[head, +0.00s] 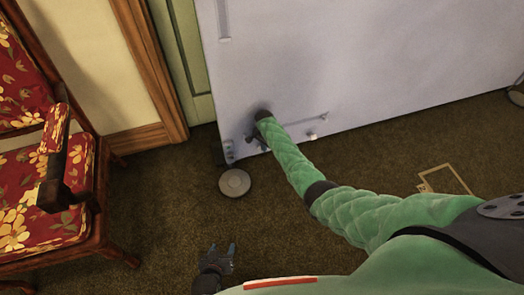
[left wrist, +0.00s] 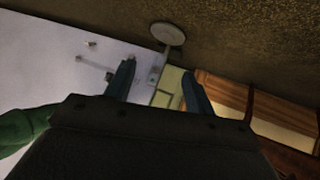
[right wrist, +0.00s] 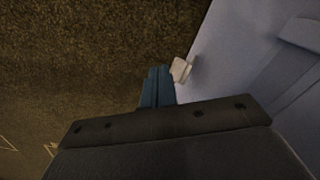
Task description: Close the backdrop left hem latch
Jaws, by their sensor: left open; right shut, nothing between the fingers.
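The backdrop (head: 300,60) is a large pale panel. Near its lower left hem are a thin bar (head: 318,118), a small white block (head: 311,136) and small pale fittings at the corner (head: 229,150); I cannot tell clearly which part is the latch or how it stands. My left gripper (head: 219,254) is open and empty, low over the carpet, apart from the backdrop (left wrist: 40,55).
A round grey foot (head: 234,182) stands on the carpet at the backdrop's left corner. A red floral chair (head: 40,190) is at the left. A wood-trimmed wall (head: 150,60) is behind. Gold outlined marks (head: 448,178) lie at the right. Carpet between the chair and foot is clear.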

